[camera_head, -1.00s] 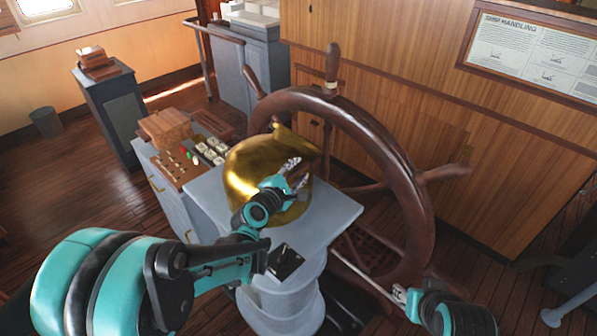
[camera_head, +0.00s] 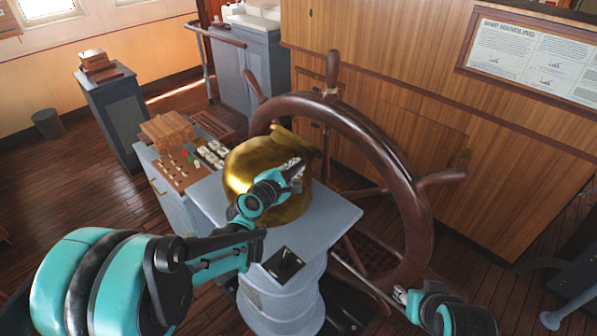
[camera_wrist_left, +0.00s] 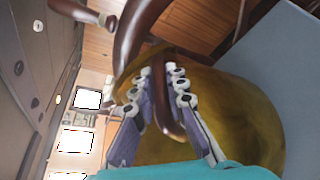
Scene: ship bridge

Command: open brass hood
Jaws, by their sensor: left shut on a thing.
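The brass hood (camera_head: 245,165) is a rounded gold dome on top of the grey binnacle stand (camera_head: 335,215), beside the ship's wheel. It also fills much of the left wrist view (camera_wrist_left: 240,110). My left gripper (camera_head: 294,172) is at the hood's near right side. In the left wrist view its fingers (camera_wrist_left: 165,95) are closed around a dark brown curved handle (camera_wrist_left: 166,112) in front of the brass. The fingers partly hide the hood's face. My right gripper (camera_head: 400,295) is low at the right, near the wheel's lower rim; its jaws are too small to judge.
The large wooden wheel (camera_head: 395,150) stands close behind and right of the hood. A console with a wooden box (camera_head: 167,130) and small controls adjoins the stand at left. A grey cabinet (camera_head: 112,110) stands farther left. Open floor lies at left.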

